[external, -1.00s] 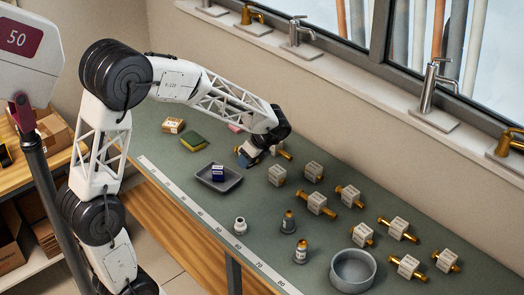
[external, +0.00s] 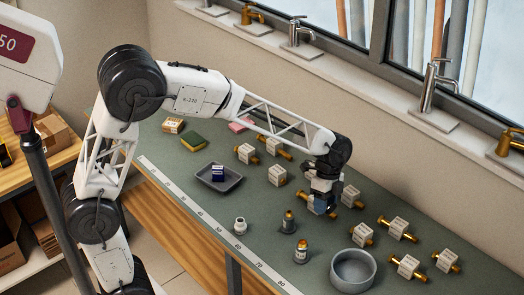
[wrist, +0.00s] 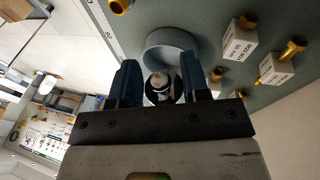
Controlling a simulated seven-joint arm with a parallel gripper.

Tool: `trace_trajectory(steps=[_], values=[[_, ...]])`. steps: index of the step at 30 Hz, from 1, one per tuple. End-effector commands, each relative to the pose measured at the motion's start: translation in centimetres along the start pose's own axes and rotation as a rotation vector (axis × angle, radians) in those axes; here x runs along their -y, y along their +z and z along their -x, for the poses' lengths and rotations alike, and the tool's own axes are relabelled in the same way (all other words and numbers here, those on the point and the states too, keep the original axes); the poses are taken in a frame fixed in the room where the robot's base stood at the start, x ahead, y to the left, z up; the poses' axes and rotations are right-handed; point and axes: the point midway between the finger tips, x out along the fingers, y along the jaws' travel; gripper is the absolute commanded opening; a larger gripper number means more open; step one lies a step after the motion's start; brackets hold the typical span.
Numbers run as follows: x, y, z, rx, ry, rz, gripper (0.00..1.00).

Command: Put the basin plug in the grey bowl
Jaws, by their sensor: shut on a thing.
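The grey bowl (external: 352,286) stands at the front right of the green bench, upright. It also shows beyond my fingertips in the wrist view (wrist: 172,38). My gripper (external: 322,206) is above the bench, up and left of the bowl in the external view. In the wrist view, its two blue fingers (wrist: 160,76) are closed on the basin plug (wrist: 159,86), a small round piece with silver metal and a dark rim. The plug is apart from the bowl. In the external view the plug is hidden or too small to make out.
Several white-tagged brass fittings (external: 398,228) lie around the gripper and right of the bowl. Small bottles (external: 301,252) stand left of the bowl. The window wall bounds the bench.

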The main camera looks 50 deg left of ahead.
Motion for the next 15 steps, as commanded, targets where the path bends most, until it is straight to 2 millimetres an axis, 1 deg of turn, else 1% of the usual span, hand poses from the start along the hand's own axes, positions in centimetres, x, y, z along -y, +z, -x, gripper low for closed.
trace_trajectory(steps=[1, 6, 9, 12, 15], values=[[-0.4, -1.6, -0.1, -0.017, 0.002, -0.010, 0.19], [-1.7, -6.5, -0.4, -0.079, 0.011, -0.033, 0.19], [-2.5, -9.0, -0.5, -0.108, 0.015, -0.045, 0.19], [-3.1, -11.1, -0.5, -0.132, 0.018, -0.055, 0.19], [-3.7, -12.7, -0.5, -0.150, 0.021, -0.062, 0.19]])
